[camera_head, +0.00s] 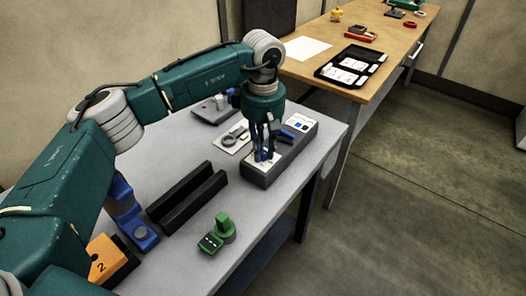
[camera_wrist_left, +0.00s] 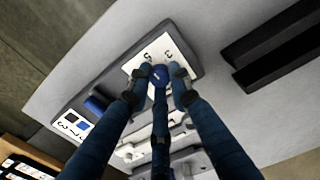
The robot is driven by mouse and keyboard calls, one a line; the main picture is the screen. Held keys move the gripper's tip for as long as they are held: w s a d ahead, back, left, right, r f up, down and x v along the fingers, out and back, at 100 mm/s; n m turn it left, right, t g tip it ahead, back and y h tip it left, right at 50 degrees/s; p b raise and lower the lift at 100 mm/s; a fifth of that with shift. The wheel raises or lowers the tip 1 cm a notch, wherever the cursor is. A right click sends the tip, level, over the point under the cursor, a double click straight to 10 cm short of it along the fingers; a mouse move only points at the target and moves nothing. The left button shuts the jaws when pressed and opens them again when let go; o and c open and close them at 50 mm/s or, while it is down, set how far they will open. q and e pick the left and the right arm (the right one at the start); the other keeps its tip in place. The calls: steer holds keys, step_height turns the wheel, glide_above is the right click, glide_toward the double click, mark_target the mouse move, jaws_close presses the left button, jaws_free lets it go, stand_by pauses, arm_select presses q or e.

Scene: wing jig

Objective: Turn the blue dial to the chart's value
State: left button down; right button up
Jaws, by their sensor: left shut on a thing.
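The grey box (camera_head: 285,160) stands at the right edge of the grey table. The blue dial (camera_wrist_left: 160,72) sits on a white plate with printed digits (camera_wrist_left: 151,52) at one end of the box. My left gripper (camera_head: 264,156) points down over that plate. In the left wrist view its fingers (camera_wrist_left: 160,78) are closed around the dial. The fingers hide most of the dial, and I cannot make out its pointer. A white chart (camera_head: 300,122) with a dark and a blue square lies at the box's other end; it also shows in the left wrist view (camera_wrist_left: 70,127). Its digits are too small to read surely.
A second blue part (camera_wrist_left: 96,103) sits on the box between plate and chart. Black rails (camera_head: 187,190), a green part (camera_head: 220,232), a blue part (camera_head: 135,225) and an orange block (camera_head: 108,258) stand on the table. A wooden bench (camera_head: 330,40) holds a black tray (camera_head: 350,66).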

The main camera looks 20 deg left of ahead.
mark_target(263, 152)
arm_select(q)
steer(key=shift+w+r, duration=0.1)
stand_by(0.4)
steer(key=c, duration=1.6)
jaws_free()
steer(key=shift+o, duration=0.2)
steer(key=shift+r, duration=0.1)
step_height(263, 152, up, 12)
